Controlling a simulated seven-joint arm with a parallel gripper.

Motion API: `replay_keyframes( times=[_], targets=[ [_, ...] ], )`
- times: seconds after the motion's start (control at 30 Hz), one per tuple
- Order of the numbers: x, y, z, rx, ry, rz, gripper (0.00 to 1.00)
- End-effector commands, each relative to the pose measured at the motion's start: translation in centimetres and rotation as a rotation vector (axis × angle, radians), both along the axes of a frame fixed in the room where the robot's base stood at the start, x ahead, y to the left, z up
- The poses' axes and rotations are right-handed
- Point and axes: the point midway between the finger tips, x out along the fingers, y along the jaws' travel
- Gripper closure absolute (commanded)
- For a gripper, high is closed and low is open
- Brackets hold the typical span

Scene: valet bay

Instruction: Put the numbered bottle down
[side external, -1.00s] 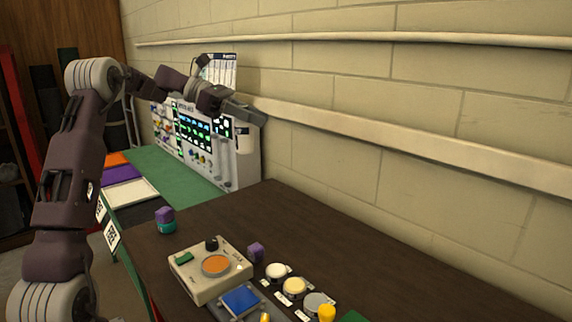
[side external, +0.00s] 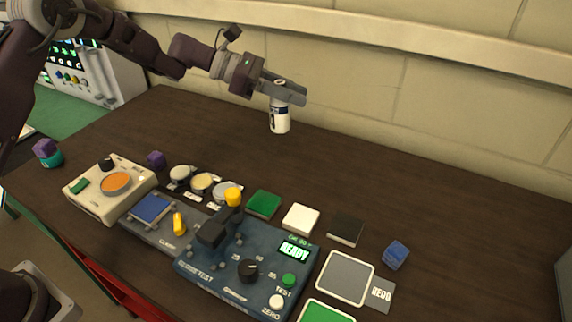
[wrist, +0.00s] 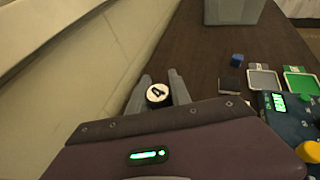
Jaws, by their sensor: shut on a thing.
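The numbered bottle (side external: 280,118) is white with a dark marking on its side. In the wrist view its round top (wrist: 157,93) shows a white disc with a dark numeral, which looks like a 4. My gripper (side external: 290,93) is shut on the bottle near its top and holds it upright. In the wrist view the two fingers of my gripper (wrist: 158,92) stand on either side of the cap. The bottle is over the back part of the dark table (side external: 380,170), near the wall. I cannot tell whether its base touches the table.
A blue tester (side external: 245,262) reading READY stands at the front. Green (side external: 264,204), white (side external: 300,219) and black (side external: 345,231) squares lie behind it. A blue cube (side external: 396,255) and a grey pad (side external: 346,278) are to the right. A grey bin (wrist: 232,10) stands farther along. The table around the bottle is clear.

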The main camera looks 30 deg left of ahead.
Motion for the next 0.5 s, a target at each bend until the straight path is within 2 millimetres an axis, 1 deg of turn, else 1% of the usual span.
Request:
replay_keyframes(
  times=[0.03,0.13,0.2,0.3,0.47,0.5],
  targets=[
    [-0.2,-0.9,-0.5,-0.001,0.003,-0.007,1.0],
    [-0.3,-1.7,-2.0,0.0,0.003,-0.012,1.0],
    [-0.4,-1.8,-3.9,-0.001,0.005,-0.013,1.0],
    [-0.4,-1.8,-6.1,-0.001,0.004,-0.013,1.0],
    [-0.4,-1.8,-8.1,-0.002,0.002,-0.013,1.0],
    [-0.4,-1.7,-8.8,-0.001,0.002,-0.013,1.0]
  ],
)
